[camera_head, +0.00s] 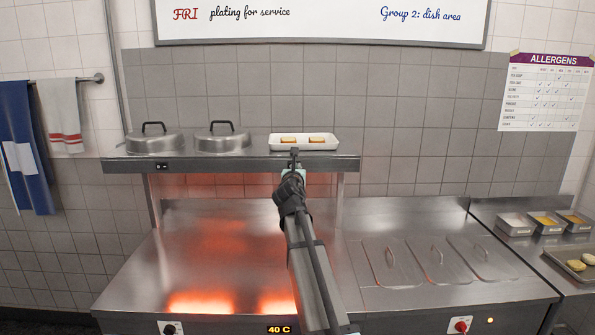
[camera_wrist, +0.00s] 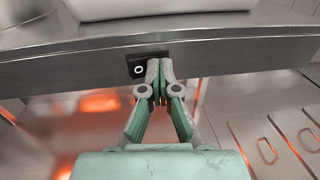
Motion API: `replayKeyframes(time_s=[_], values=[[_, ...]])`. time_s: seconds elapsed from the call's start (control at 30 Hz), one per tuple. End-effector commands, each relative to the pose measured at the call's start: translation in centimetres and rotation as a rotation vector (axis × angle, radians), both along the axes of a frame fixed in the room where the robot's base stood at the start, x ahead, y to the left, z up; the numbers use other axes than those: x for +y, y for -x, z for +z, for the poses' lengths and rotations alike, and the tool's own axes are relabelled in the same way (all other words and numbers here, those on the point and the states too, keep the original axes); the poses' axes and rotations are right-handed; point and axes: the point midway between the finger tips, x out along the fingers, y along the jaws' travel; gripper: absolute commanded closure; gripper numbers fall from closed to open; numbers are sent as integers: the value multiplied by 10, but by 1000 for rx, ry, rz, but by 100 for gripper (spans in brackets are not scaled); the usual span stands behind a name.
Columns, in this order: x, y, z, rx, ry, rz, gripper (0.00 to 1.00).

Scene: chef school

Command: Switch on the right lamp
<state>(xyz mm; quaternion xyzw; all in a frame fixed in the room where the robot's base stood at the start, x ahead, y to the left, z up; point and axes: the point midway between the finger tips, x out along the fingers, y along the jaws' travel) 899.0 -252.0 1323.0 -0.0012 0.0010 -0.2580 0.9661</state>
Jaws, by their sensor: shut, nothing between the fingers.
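The heated shelf (camera_head: 230,163) spans the counter, with a black switch (camera_head: 162,167) on the left of its front edge. A second black switch (camera_wrist: 138,70) with a white ring mark shows in the wrist view; my fingertips cover its right part. In the head view my arm and gripper hide this switch. My gripper (camera_head: 294,158) is shut and empty, and its fingertips (camera_wrist: 160,70) are at the shelf's front edge. I cannot tell if they touch the switch. The lamps themselves are hidden under the shelf; orange glow shows on the counter below, left and middle.
Two metal domes (camera_head: 153,139) and a white tray (camera_head: 304,143) with two food pieces stand on the shelf above. The steel counter (camera_head: 150,270) below is bare at left. Lidded pans (camera_head: 438,260) lie to the right, with small containers (camera_head: 545,222) beyond.

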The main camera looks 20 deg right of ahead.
Motion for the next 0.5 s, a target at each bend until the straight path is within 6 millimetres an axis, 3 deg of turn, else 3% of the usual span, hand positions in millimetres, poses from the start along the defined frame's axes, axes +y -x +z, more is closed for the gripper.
replayKeyframes(time_s=[0.27, 0.5], values=[[4, 18, 2, -1, -2, 0, 100], [15, 59, -3, -3, -3, 0, 100]])
